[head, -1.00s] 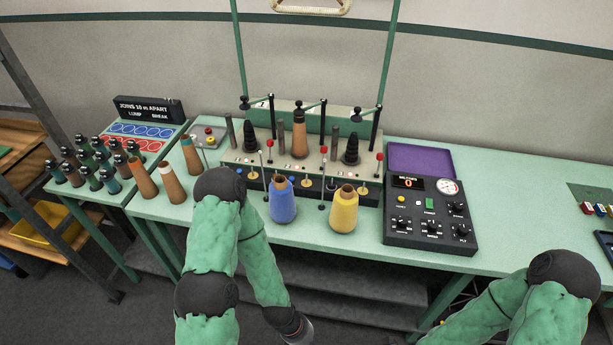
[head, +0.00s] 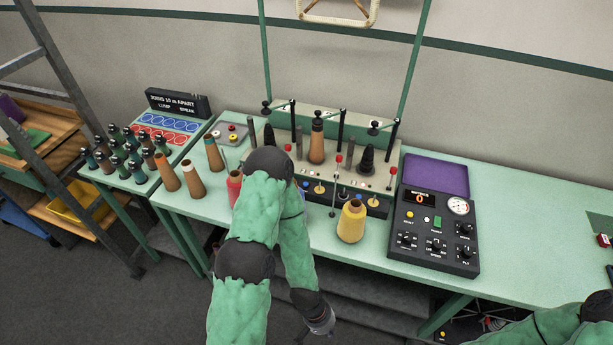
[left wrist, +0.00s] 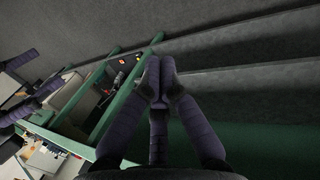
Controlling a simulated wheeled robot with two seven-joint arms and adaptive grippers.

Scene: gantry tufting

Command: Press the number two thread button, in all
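Several small coloured buttons lie along the front of the creel stand (head: 322,192), partly hidden by my left arm; I cannot read any number on them. A small grey box (head: 230,136) with coloured buttons sits behind the cones on the left. The black control box (head: 434,232) has a display reading 0, a yellow button, a green button and several dials. My left gripper (head: 320,320) hangs low in front of the table, away from all buttons. In the left wrist view its fingers (left wrist: 158,82) are together with nothing between them. My right gripper is out of view.
A yellow cone (head: 351,221) stands at the table's front edge. A pink cone (head: 234,187) and brown cones (head: 193,180) stand left of my arm; a blue cone is mostly hidden. A bobbin rack (head: 125,155) is further left.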

